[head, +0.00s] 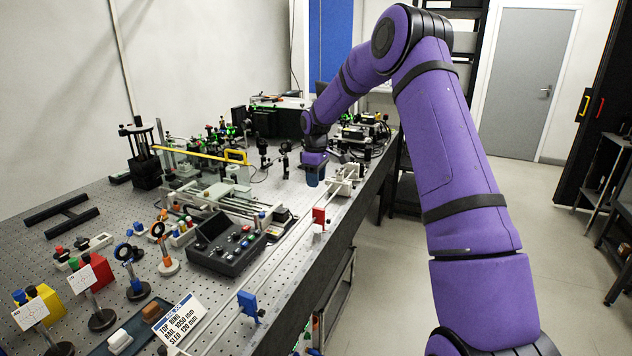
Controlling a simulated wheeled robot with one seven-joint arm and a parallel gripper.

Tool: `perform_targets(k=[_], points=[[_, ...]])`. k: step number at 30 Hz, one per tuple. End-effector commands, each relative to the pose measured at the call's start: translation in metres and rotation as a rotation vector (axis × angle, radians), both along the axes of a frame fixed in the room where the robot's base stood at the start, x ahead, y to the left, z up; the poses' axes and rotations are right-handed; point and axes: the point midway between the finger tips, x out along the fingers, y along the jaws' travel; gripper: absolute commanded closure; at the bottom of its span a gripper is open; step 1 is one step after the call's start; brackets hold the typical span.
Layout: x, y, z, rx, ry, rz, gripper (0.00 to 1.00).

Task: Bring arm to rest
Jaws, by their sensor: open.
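My arm, in purple sleeves, rises from the bottom right of the head view, bends at the top and reaches down to the left over the bench. My gripper (313,177) hangs pointing down above the far right part of the optical bench (110,208), close to its right edge. It is small in the picture and its fingers are hard to make out. I see nothing held in it. A white rail (275,255) runs along the bench's right edge, below and in front of the gripper.
A red block (319,215) and a blue block (248,303) sit along the rail. A dark control box (228,245) and several optics mounts crowd the bench. Black instruments stand behind the gripper. The floor (545,230) right of my arm is clear up to a grey door (526,85).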

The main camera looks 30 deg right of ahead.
Motion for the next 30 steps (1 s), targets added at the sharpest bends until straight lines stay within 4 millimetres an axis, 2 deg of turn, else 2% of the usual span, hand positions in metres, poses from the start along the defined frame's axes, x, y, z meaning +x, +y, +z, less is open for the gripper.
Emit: perform_targets(k=[10,14,20,24,30], points=[[0.000,0.000,0.001,-0.001,-0.001,-0.001,0.57],[-0.007,0.007,0.016,-0.010,-0.011,-0.009,0.57],[-0.040,0.034,0.075,-0.045,-0.052,-0.057,0.57],[-0.073,0.054,0.116,-0.064,-0.089,-0.106,0.57],[-0.126,0.080,0.167,-0.079,-0.146,-0.179,0.57]])
